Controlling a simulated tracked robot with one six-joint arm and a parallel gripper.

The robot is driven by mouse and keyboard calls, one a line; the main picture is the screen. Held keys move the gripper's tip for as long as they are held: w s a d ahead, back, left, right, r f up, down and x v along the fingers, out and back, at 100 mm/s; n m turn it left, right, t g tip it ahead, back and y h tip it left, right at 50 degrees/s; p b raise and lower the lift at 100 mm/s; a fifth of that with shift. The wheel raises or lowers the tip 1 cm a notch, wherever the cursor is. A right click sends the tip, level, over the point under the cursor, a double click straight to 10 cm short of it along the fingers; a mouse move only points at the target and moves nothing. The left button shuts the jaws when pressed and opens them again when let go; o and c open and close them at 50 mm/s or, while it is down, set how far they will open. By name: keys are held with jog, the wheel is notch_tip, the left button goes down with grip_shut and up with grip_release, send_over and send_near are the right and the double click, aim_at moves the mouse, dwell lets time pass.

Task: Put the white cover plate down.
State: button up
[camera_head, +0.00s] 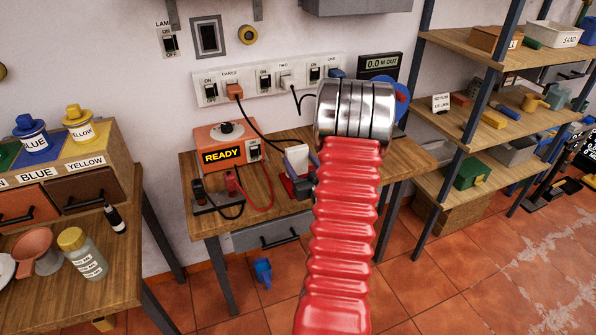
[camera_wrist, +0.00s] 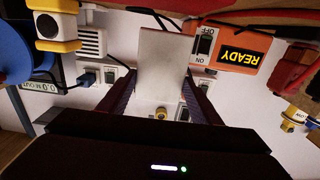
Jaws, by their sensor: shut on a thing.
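The white cover plate (camera_wrist: 165,58) is a flat pale rectangle between the two dark fingers of my gripper (camera_wrist: 160,76) in the wrist view, which is upside down. The fingers are shut on its side edges. My gripper (camera_head: 301,180) is partly hidden there behind my red arm. I cannot tell how high the plate is above the bench top.
The orange READY box (camera_head: 222,147), with cables and plugs (camera_head: 230,183), stands on the bench's left. A socket strip (camera_head: 270,78) and a dark rectangular wall frame (camera_head: 208,37) are behind. Shelves (camera_head: 490,120) stand right, and a side table (camera_head: 75,265) stands left. Some bare bench shows in front.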

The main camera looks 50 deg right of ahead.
aim_at(298, 166)
jog(key=shift+f, duration=1.4)
jog(key=shift+f, duration=0.1)
jog(key=o, duration=1.2)
jog(key=v, duration=1.2)
